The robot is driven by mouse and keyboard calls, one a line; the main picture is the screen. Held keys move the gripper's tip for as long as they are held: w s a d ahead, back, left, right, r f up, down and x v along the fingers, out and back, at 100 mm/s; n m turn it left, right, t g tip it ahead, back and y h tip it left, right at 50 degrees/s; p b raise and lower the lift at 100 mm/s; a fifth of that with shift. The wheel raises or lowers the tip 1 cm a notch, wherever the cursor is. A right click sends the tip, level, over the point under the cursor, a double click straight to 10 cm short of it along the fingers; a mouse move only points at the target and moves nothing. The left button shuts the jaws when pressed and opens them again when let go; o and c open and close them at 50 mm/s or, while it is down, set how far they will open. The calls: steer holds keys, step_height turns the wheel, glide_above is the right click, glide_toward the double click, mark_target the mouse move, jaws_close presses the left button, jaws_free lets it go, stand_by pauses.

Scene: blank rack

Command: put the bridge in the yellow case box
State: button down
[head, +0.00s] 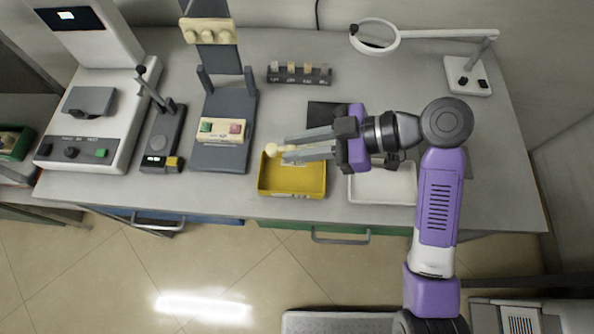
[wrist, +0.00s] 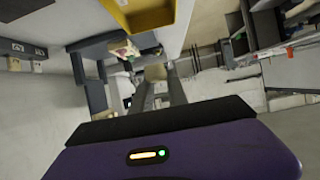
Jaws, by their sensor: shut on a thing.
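The bridge is a small cream piece (head: 272,151) at the tips of my gripper (head: 284,148). My gripper is shut on it and reaches in from the right. In the head view the bridge appears over the back left part of the yellow case box (head: 292,190); its height above the box cannot be told. In the wrist view the bridge (wrist: 155,71) shows between the fingertips (wrist: 156,82), partly hidden by them. The yellow case box (wrist: 145,18) shows at the top of that view, apart from the bridge. My fingers cover part of the box's back edge in the head view.
A white tray (head: 384,188) stands right of the box, partly under my arm. A grey stand (head: 221,157) with a cream panel is at left. A rack of small blanks (head: 299,75) stands behind. A magnifier lamp (head: 375,37) is back right. The bench's front edge lies close to the box.

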mark_target(298, 178)
step_height(298, 178, down, 13)
steer(key=shift+r, duration=0.15)
stand_by(0.4)
steer(key=c, duration=1.3)
jaws_free()
steer(key=shift+r, duration=0.1)
steer(key=b+v, duration=0.1)
steer(key=v, duration=1.1)
steer(key=shift+b, duration=0.35)
